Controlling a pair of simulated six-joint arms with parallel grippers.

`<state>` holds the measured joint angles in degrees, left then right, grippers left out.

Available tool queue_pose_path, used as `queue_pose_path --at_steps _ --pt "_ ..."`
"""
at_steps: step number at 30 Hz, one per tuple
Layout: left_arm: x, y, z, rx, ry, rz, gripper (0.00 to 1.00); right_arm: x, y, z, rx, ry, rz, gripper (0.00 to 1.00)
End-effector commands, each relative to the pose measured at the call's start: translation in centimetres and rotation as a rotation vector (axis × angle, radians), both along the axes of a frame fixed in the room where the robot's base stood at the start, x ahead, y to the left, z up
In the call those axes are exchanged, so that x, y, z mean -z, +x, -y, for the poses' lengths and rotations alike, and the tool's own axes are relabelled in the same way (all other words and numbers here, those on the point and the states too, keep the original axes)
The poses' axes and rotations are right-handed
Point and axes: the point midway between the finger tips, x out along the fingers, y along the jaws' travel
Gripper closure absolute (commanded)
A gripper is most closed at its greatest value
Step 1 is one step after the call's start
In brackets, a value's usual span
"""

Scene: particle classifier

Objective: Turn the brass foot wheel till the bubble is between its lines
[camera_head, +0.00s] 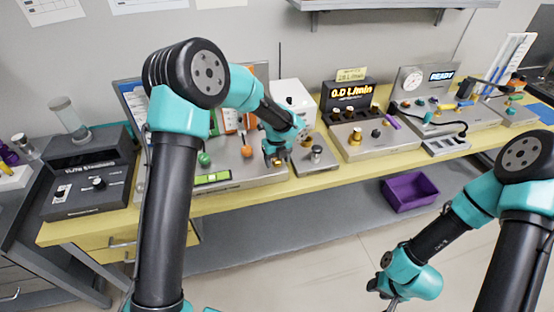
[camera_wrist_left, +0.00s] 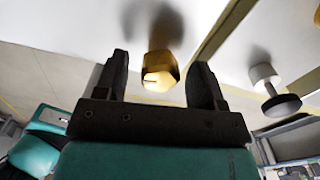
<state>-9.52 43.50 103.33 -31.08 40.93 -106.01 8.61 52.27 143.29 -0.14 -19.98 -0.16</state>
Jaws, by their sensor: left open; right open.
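My left gripper (camera_wrist_left: 159,64) is open, with one finger on each side of the wheel and a visible gap at both sides. In the head view my left gripper (camera_head: 275,158) is at the front right of the steel panel and largely hides the wheel. The green bubble vial (camera_head: 212,178) lies at the panel's front edge; the bubble's place between its lines is too small to tell. My right gripper (camera_head: 386,290) is low at the right, away from the bench.
A green knob (camera_head: 205,159) and an orange knob (camera_head: 247,152) stand on the panel near the vial. A small steel unit with a black-topped knob (camera_head: 316,152) stands right of the left gripper. A purple bin (camera_head: 410,192) sits below the bench.

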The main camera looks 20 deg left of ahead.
Motion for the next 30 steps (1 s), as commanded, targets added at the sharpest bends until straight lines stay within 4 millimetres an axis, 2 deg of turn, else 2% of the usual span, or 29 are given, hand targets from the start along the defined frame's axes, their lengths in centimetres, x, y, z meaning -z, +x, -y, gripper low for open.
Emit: queue_pose_path --at_steps 5,11,30 --pt "-0.2 0.0 0.0 0.0 0.001 0.001 0.37 0.0 0.0 0.0 0.0 0.0 0.0 0.57" --pt "-2.1 0.1 0.0 -0.001 0.0 0.003 0.37 0.0 0.0 0.0 0.0 0.0 0.0 0.57" --pt "-14.0 0.0 0.0 0.0 0.0 0.003 0.37 0.0 0.0 0.0 0.0 0.0 0.0 0.57"
